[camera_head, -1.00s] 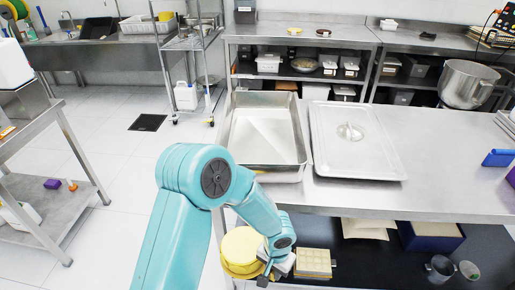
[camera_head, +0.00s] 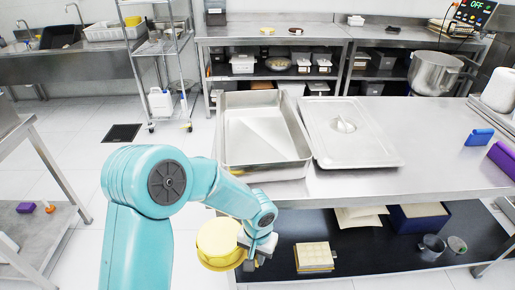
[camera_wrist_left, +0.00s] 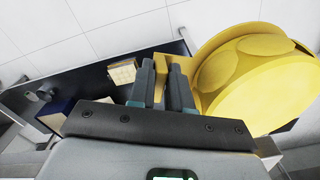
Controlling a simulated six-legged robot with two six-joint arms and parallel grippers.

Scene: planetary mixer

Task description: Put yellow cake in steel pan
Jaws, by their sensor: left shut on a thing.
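The yellow cake (camera_head: 218,240) is round and shows low in the head view, just left of the table's lower shelf. My left gripper (camera_head: 262,250) is at its right side. In the left wrist view the cake (camera_wrist_left: 252,75) fills the upper right, and the fingers of my left gripper (camera_wrist_left: 163,82) are shut on a yellow part at its edge. How that part joins the round body is hard to tell. The steel pan (camera_head: 232,172) is a deep, empty rectangular pan on the tabletop, above and beyond the cake. My right gripper is not in view.
A flat steel lid (camera_head: 365,150) with a handle lies right of the pan. The steel table (camera_head: 430,175) overhangs a dark lower shelf (camera_head: 370,262) with a pale waffle-topped block (camera_head: 314,256), a blue box (camera_head: 420,217) and metal cups (camera_head: 432,247). Open floor lies left.

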